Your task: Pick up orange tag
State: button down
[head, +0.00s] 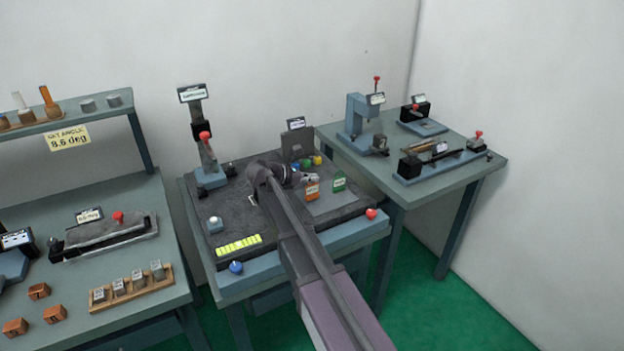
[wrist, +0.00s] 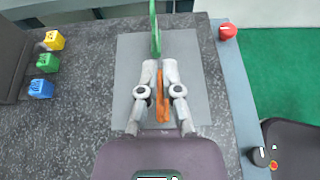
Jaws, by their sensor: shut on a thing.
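The orange tag (head: 312,191) stands upright on the grey plate in the head view, beside a green tag (head: 339,183). In the wrist view the orange tag (wrist: 160,98) is seen edge-on between the two fingers of my gripper (wrist: 158,75). My gripper (head: 309,177) is shut on the orange tag. The green tag (wrist: 154,30) stands just beyond the fingertips in the wrist view. I cannot tell whether the orange tag still touches the plate.
The grey plate (wrist: 130,70) lies on the dark speckled bench top. Yellow (wrist: 55,40), green (wrist: 47,62) and blue (wrist: 40,88) blocks stand to the left in the wrist view. A red knob (wrist: 228,31) sits at the bench edge on the right.

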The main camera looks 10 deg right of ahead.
jog(key=shift+r+p, duration=0.65)
jog(key=shift+r, duration=0.3)
jog(key=s+d+r+p, duration=0.2)
jog(key=s, duration=1.4)
jog(key=shift+d, duration=0.1)
